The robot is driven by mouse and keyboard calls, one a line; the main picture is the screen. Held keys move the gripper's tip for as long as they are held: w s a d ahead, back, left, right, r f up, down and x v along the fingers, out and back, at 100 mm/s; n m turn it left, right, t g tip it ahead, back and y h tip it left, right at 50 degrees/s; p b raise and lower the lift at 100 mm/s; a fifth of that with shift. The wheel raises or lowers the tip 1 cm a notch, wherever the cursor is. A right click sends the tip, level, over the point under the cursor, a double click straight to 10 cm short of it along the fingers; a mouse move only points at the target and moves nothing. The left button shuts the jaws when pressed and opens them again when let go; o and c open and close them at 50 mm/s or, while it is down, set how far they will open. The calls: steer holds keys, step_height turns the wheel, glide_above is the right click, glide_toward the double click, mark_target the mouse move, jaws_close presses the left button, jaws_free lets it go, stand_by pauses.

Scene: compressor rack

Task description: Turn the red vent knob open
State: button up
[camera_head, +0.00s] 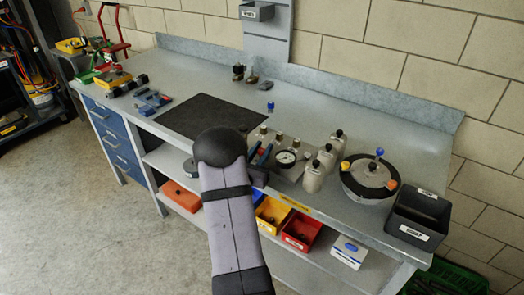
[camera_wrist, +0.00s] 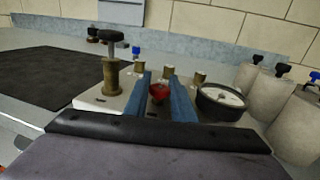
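The red vent knob (camera_wrist: 159,92) shows in the wrist view on the valve panel, between the two blue fingers of my gripper (camera_wrist: 158,76). The fingers are apart, one on each side of the knob; I cannot tell whether they touch it. In the head view my gripper (camera_head: 260,154) reaches to the front left of the metal panel (camera_head: 290,172), and my arm and wrist hide part of it. The knob's base is hidden in the wrist view.
A brass valve with a black T-handle (camera_wrist: 111,78) stands left of the fingers. A round gauge (camera_wrist: 220,97) is close on the right, with grey bottles (camera_wrist: 262,85) beyond. A dark mat (camera_head: 205,115) lies left of the panel. A round pot (camera_head: 369,178) stands right.

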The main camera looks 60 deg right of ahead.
mark_target(260, 153)
steer(key=o, duration=0.4)
steer(key=shift+o, duration=0.2)
steer(key=shift+a, duration=0.1)
steer(key=shift+a, duration=0.6)
steer(key=shift+b+v, duration=0.85)
steer(key=shift+v, duration=2.15)
steer(key=shift+s, duration=0.1)
steer(key=shift+r, duration=0.1)
